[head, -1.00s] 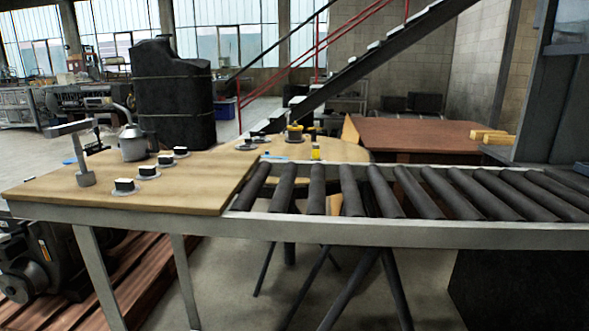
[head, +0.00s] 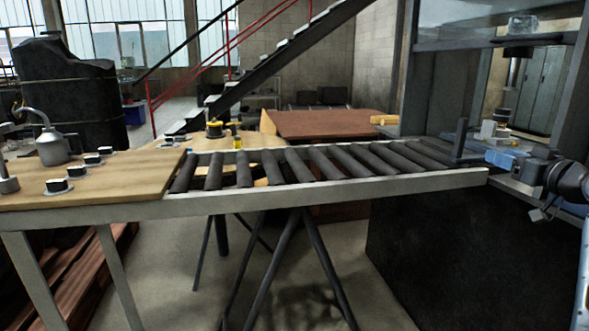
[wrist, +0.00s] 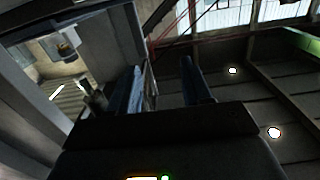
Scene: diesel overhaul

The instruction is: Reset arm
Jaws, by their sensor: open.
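My gripper (wrist: 162,68) shows in the wrist view with its two dark fingers apart and nothing between them. Beyond the fingers are the dark ceiling, with lamps, and bright windows, so the wrist camera looks upward. In the head view, part of my arm shows at the right edge, beside the workstation. The fingers cannot be made out clearly there.
A roller conveyor (head: 340,191) crosses the middle. A wooden table top (head: 110,186) on the left bears an oil can (head: 52,148) and several small dark-topped pieces. A framed workstation (head: 465,160) stands close on the right. A brown table (head: 325,124) is behind.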

